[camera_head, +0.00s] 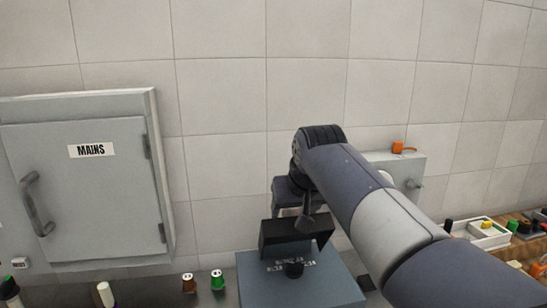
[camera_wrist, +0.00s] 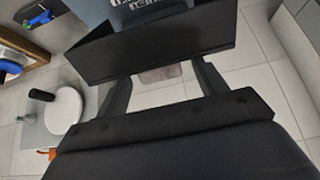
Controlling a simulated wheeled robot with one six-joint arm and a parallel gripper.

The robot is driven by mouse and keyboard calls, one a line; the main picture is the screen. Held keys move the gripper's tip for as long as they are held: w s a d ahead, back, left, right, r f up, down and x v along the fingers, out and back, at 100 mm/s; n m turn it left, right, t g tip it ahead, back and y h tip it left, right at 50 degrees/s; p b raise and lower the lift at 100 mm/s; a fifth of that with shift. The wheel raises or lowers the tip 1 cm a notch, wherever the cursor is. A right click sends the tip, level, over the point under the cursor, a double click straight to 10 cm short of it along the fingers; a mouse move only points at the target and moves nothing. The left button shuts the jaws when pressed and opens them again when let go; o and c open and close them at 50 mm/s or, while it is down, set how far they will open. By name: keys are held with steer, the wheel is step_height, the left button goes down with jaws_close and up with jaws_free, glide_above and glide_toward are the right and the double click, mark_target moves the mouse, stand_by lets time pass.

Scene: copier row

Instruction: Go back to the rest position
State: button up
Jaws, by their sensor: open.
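My gripper (camera_head: 303,212) is open, at the end of my arm in front of the tiled wall. Its two fingers show spread apart in the wrist view (camera_wrist: 163,85). A black, open-sided piece (camera_head: 290,232) is just below the gripper, over a blue-grey box (camera_head: 305,280) with white lettering. The black piece also spans the wrist view beyond the fingertips (camera_wrist: 155,50). I cannot tell whether the fingers touch it. A small brownish patch shows between the fingers; I cannot tell what it is.
A grey cabinet marked MAINS (camera_head: 85,180) is on the wall at left. A grey wall box (camera_head: 408,168) with an orange item (camera_head: 402,148) on top is behind my arm. Green (camera_head: 217,280) and brown (camera_head: 188,284) spools stand low at left. A white tray (camera_head: 482,236) is at right.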

steer(key=v, duration=1.1)
steer(key=x, duration=1)
steer(key=shift+f, duration=0.25)
steer(key=shift+w+p, duration=0.35)
steer(key=shift+p, duration=0.05)
steer(key=shift+w+a+r+g+p, duration=0.1)
steer(key=shift+w+r+g+p, duration=0.2)
steer(key=shift+p, duration=0.55)
steer(key=w+a+r+g+h+p, duration=0.1)
steer(key=w+g+p, duration=0.55)
steer(key=p, duration=0.85)
step_height(320, 180, up, 10)
steer(key=shift+w+a, duration=0.25)
steer(key=shift+w, duration=0.05)
steer(key=shift+t, duration=0.25)
